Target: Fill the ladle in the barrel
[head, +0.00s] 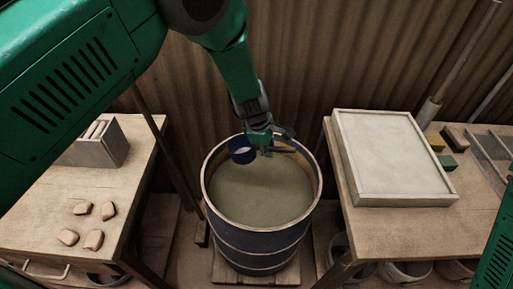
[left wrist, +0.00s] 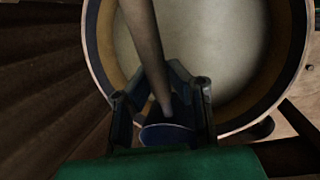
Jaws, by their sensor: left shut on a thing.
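The dark blue barrel (head: 258,243) stands upright on a wooden pallet, nearly full of dull grey-green liquid (head: 258,190). It also shows in the left wrist view (left wrist: 272,100). My left gripper (head: 264,150) is over the far part of the barrel opening, near the back rim. A blue round cup (head: 242,150), apparently the ladle's bowl, shows just left of the gripper, above the liquid. I cannot tell what the cup holds. My right gripper is out of view.
A left table (head: 40,200) holds several clay lumps (head: 68,237) and a grey box (head: 95,150). A right table (head: 365,235) holds a pale framed tray (head: 390,155) and small blocks. A corrugated wall (head: 300,60) stands close behind the barrel. Buckets (head: 405,272) stand under the right table.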

